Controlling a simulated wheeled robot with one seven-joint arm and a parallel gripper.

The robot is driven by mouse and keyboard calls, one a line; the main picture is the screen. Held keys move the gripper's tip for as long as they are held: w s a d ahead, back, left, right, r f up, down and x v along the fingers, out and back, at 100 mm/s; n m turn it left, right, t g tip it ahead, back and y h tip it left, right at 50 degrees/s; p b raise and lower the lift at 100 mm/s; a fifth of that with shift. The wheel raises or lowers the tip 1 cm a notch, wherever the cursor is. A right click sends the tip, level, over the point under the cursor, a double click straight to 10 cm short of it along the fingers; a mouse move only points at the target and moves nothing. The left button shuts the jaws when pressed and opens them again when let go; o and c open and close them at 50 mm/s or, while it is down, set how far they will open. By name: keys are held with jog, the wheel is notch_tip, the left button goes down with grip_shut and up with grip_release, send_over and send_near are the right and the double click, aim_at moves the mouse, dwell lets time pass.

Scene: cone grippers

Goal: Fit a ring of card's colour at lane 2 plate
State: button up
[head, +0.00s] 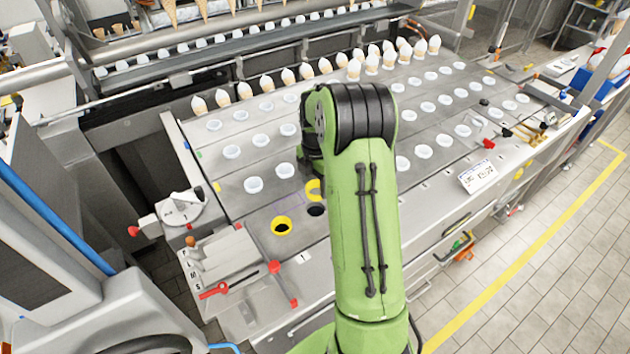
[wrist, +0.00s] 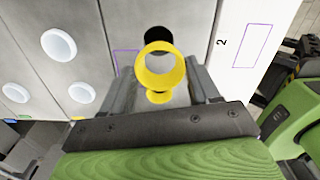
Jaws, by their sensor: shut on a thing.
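A yellow ring (wrist: 161,72) is held between the two fingers of my gripper (wrist: 162,84) in the wrist view. A smaller yellow shape just below it may be part of it; I cannot tell. A bare black hole (wrist: 158,40) lies beyond the ring, and its rim is partly covered. In the head view the held ring (head: 313,187) shows just left of my green arm, above the dark hole (head: 316,210). My arm hides the gripper there. Another yellow ring (head: 282,226) sits around a hole beside the "1" label. A "2" is marked on the plate (wrist: 221,62).
White rings (head: 253,185) sit in rows over the lanes. A small white card with black print (head: 477,176) stands at the front edge, too small to read. A red-handled lever panel (head: 228,270) is at the front left. Wrapped cones (head: 288,77) line the back.

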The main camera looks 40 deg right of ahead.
aim_at(316, 197)
jog(key=shift+w+f, duration=0.2)
jog(key=shift+f+b, duration=2.1)
jog(key=shift+f, duration=0.7)
jog(key=shift+f, duration=0.1)
jog(key=shift+f, duration=0.35)
jog(key=shift+f+b, duration=0.8)
jog(key=shift+b, duration=0.1)
jog(key=o, duration=0.9)
jog(key=shift+r, duration=0.1)
